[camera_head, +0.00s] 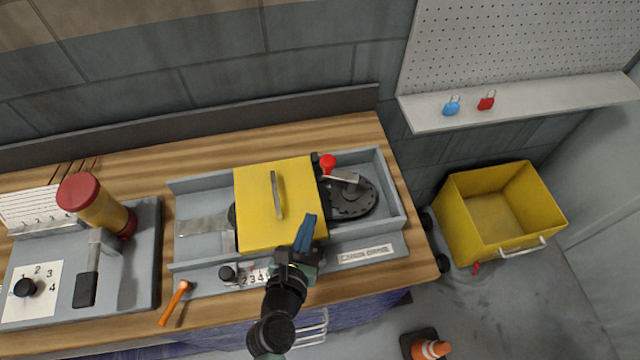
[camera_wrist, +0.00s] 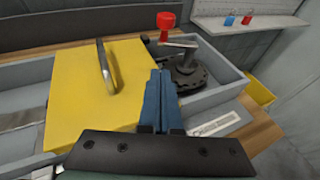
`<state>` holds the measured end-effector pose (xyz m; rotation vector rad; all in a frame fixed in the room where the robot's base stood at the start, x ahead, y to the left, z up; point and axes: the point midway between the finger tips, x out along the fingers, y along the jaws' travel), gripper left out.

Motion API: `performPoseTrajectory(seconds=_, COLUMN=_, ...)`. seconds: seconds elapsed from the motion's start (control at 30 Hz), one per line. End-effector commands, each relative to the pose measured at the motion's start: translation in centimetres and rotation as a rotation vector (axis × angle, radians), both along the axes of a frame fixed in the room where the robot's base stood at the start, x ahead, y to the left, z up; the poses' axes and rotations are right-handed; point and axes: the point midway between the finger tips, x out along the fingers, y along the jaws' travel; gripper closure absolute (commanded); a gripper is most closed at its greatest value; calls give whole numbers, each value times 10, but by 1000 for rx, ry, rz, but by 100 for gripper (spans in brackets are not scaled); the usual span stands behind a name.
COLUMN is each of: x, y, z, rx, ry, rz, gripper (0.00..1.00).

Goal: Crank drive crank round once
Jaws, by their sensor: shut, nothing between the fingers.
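The drive crank is a grey arm (camera_head: 342,176) with a red knob (camera_head: 328,162) on a dark toothed disc (camera_head: 352,198), in the right part of a grey tray. Its red knob stands up at the disc's far left in the head view. The crank also shows in the wrist view, with the knob (camera_wrist: 166,22) at top and the disc (camera_wrist: 192,78) below. My gripper (camera_head: 309,222) is shut and empty, its blue fingers over the near right part of the yellow cover and apart from the crank. The fingers also show in the wrist view (camera_wrist: 159,82).
The yellow cover (camera_head: 258,222) with an upright handle (camera_head: 277,195) sits beside the disc. The grey tray's walls (camera_head: 400,221) surround both. An orange lever (camera_head: 174,302) and black knob (camera_head: 227,273) are at the front. A red-capped cylinder (camera_head: 97,205) stands left; a yellow cart (camera_head: 455,222) is right.

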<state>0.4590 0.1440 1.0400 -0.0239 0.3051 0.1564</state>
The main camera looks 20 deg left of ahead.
Motion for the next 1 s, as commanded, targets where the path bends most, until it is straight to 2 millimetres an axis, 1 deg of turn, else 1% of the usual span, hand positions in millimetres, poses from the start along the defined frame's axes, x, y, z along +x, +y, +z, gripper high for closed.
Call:
performPoseTrajectory(seconds=0.03, x=11, y=2, z=-3, rx=0, ry=-3, rz=0, gripper=100)
performPoseTrajectory(seconds=0.33, x=62, y=10, z=-20, rx=-2, ry=-2, rz=0, gripper=100)
performPoseTrajectory(seconds=0.5, x=85, y=13, z=-19, rx=-1, ry=-2, rz=-1, gripper=100)
performPoseTrajectory(seconds=0.7, x=100, y=16, z=-20, rx=0, ry=-1, rz=-1, gripper=100)
performPoseTrajectory(seconds=1.0, x=102, y=16, z=-20, rx=0, ry=1, rz=-1, gripper=100)
